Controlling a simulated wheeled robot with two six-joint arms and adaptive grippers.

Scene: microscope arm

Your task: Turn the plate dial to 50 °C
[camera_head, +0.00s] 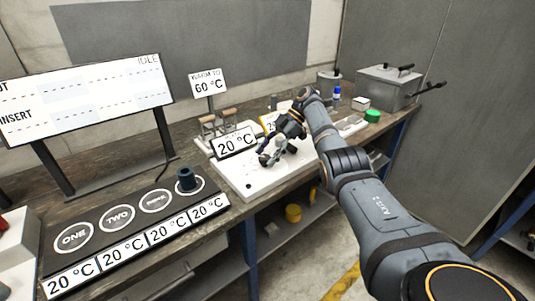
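A white plate unit (265,178) sits on the bench near its front edge, with a tilted display (234,142) reading 20 °C. A small dark round spot (248,186) shows on its white top near the front left; I cannot tell whether it is the dial. My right gripper (272,157) points down low over the plate unit, just right of the display. It hides part of the unit beneath it. Its fingers are small and dark, and I cannot tell whether they are open or touching anything. My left gripper is not in view.
A sign (208,84) behind reads 60 °C. A black panel (130,228) with circles marked ONE and TWO and several 20 °C labels lies left, a dark cylinder (186,179) on it. A screen (85,98) stands behind. A grey box (385,87) and green-lidded item (372,116) stand right.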

